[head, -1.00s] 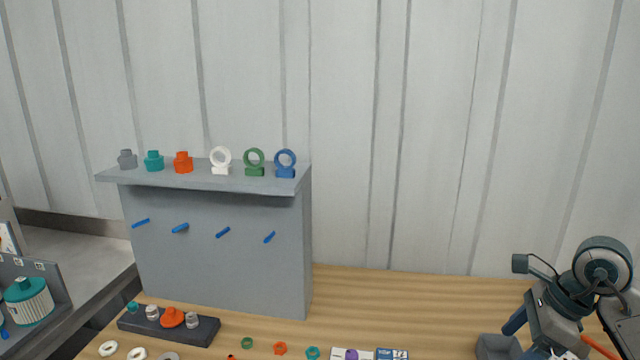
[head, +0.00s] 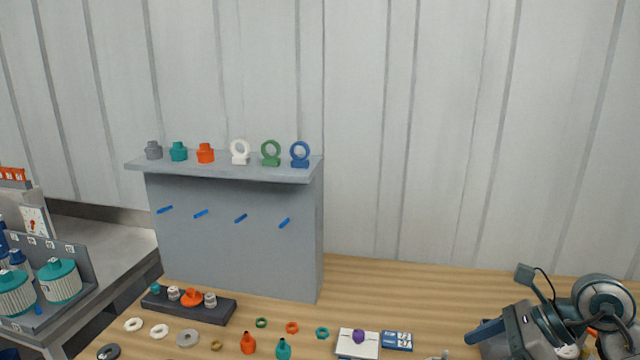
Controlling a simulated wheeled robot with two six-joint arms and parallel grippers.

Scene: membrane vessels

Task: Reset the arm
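My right arm comes in at the lower right. Its gripper (head: 487,332) points left over the wooden table, with a blue finger visible and the rest hidden by the arm housing. Whether it is open cannot be told, and I see nothing held in it. My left gripper is not in view.
A grey board (head: 235,240) with blue pegs stands on the table (head: 410,290); rings and fittings stand on its top shelf. A dark tray (head: 215,313) holds small fittings. Loose rings, two bottles and a white box (head: 352,346) lie in front. A vessel rack (head: 78,262) stands left.

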